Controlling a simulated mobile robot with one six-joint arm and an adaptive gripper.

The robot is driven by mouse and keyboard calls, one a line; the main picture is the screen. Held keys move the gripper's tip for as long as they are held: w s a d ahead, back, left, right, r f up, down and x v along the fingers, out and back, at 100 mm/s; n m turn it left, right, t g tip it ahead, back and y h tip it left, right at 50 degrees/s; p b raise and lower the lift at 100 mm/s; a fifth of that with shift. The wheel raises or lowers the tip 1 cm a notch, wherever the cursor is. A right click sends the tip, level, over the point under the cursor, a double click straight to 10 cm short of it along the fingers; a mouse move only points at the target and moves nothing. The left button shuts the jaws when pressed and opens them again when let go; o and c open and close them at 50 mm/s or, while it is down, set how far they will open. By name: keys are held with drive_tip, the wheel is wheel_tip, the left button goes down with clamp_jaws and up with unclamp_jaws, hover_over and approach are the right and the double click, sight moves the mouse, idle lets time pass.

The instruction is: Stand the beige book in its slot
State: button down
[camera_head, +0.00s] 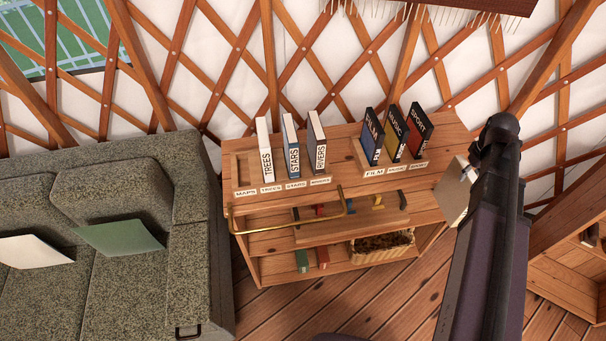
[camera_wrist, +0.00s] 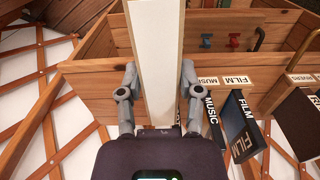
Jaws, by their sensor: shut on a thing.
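The beige book (camera_head: 455,192) is held at the right end of the shelf unit, beside its top and partly hidden by my arm. In the wrist view the beige book (camera_wrist: 157,60) runs up between the two fingers of my gripper (camera_wrist: 159,82), which is shut on it. The left rack (camera_head: 243,186) holds the TREES (camera_head: 265,150), STARS (camera_head: 291,147) and RIVERS (camera_head: 316,144) books upright. Its leftmost slot, labelled MAPS (camera_head: 245,192), is empty. The held book's title is not visible.
The right rack (camera_head: 374,172) holds FILM (camera_head: 373,137), MUSIC (camera_head: 394,133) and SPORT (camera_head: 420,130) books. A brass rail (camera_head: 300,225) crosses the front of the wooden shelf unit (camera_head: 435,205). A basket (camera_head: 382,246) sits low inside. A grey sofa (camera_head: 130,215) stands close on the left.

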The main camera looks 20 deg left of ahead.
sight(460, 187)
wheel_tip(460, 187, down, 7)
drive_tip(key=b, duration=0.5)
drive_tip(key=shift+a+r+b, duration=0.1)
drive_tip(key=shift+r+b, duration=0.1)
drive_tip(key=shift+b, duration=0.2)
